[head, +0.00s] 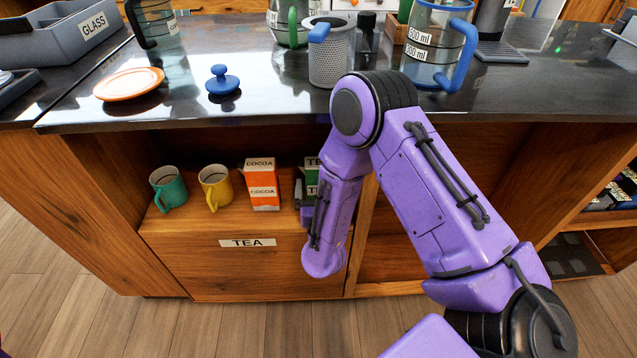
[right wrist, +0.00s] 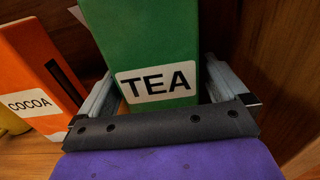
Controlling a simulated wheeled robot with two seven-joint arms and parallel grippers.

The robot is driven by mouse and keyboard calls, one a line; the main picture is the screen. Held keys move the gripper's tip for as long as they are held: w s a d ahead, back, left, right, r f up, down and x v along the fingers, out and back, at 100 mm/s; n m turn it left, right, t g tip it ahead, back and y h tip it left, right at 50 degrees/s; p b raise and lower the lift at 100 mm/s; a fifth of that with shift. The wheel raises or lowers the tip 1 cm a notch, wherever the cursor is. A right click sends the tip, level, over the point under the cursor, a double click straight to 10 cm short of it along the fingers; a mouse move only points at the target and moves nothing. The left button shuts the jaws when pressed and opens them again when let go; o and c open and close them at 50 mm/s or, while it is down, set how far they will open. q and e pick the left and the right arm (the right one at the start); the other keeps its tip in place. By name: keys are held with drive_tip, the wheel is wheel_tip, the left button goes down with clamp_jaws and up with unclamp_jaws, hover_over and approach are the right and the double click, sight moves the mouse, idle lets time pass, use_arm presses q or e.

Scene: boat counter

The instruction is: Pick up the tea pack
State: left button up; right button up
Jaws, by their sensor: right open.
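The green tea pack (right wrist: 150,40) stands upright in the right wrist view, with its white TEA label facing me. In the head view only part of the tea pack (head: 312,164) shows behind my right forearm, on the shelf under the counter. My right gripper (right wrist: 160,78) is open, with one finger on each side of the pack. Whether the fingers touch it cannot be told. In the head view my arm hides most of this gripper. My left gripper is not in view.
An orange cocoa pack (head: 262,184) stands just left of the tea pack, close to the left finger. A yellow mug (head: 215,186) and a teal mug (head: 169,188) stand further left. A wooden wall (right wrist: 285,70) is close on the right. The countertop (head: 270,108) overhangs the shelf.

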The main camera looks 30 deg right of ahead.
sight(317, 159)
drive_tip(key=x, duration=0.2)
drive_tip(key=shift+w+d, duration=0.15)
drive_tip(key=shift+w, duration=0.1)
drive_tip(key=c, duration=1)
drive_tip(key=r, duration=0.4)
drive_tip(key=r+p, duration=0.1)
drive_tip(key=r, duration=0.2)
drive_tip(key=a+r+p, duration=0.1)
drive_tip(key=r, duration=0.3)
drive_tip(key=shift+s+r, duration=0.15)
drive_tip(key=shift+r, duration=0.15)
drive_tip(key=s+a, duration=0.2)
drive_tip(key=a, duration=0.4)
drive_tip(key=s+a+b, duration=0.1)
drive_tip(key=s+a, duration=0.1)
drive_tip(key=a, duration=0.4)
drive_tip(key=s+a+b, duration=0.1)
drive_tip(key=s+a, duration=0.1)
drive_tip(key=a, duration=0.4)
drive_tip(key=shift+s+f, duration=0.1)
drive_tip(key=shift+s, duration=0.05)
